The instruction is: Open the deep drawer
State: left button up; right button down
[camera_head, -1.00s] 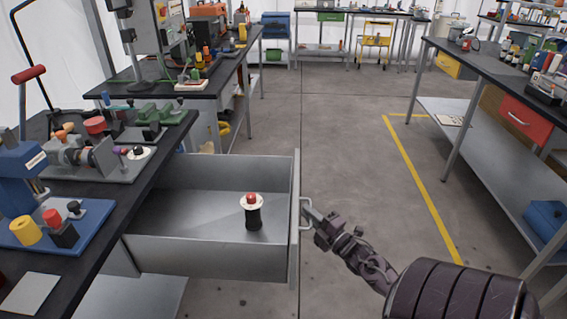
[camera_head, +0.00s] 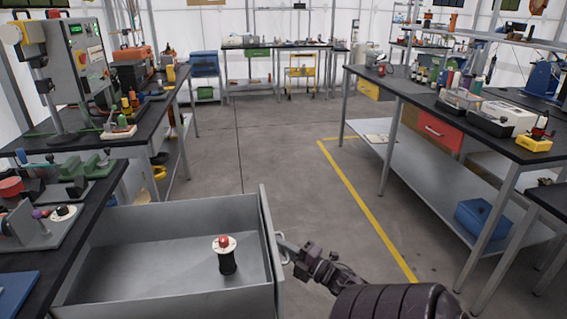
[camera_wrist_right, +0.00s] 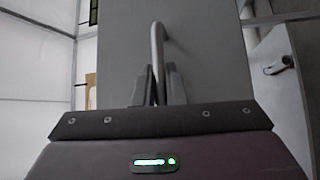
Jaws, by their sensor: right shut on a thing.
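The deep drawer (camera_head: 160,297) is a grey metal drawer pulled well out from under the left workbench. Its inside shows in the head view. A black object with a white flange and a red top (camera_head: 226,254) stands upright on its floor. My right gripper (camera_head: 288,247) is at the front panel's outer side, shut on the drawer handle (camera_head: 279,250). In the right wrist view the two fingers close around the handle bar (camera_wrist_right: 157,50), with the grey front panel (camera_wrist_right: 205,60) behind. My left gripper is not in view.
The left workbench (camera_head: 95,195) carries clamps and fixtures. Open concrete floor (camera_head: 290,180) with a yellow line lies to the right of the drawer. A bench at the right has a lower shelf with a blue box (camera_head: 484,219) and a red drawer (camera_head: 438,131).

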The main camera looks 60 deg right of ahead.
jog(key=c, duration=1.5)
grip_release()
jog(key=shift+s+a+f, duration=0.1)
jog(key=shift+s+f, duration=0.1)
jog(key=shift+s, duration=1.1)
jog(key=shift+s+a+f, duration=0.1)
jog(key=shift+s+f, duration=0.05)
jog(key=shift+s, duration=1.15)
jog(key=shift+s+a+f, duration=0.1)
jog(key=shift+s+f, duration=0.1)
jog(key=shift+s, duration=1.1)
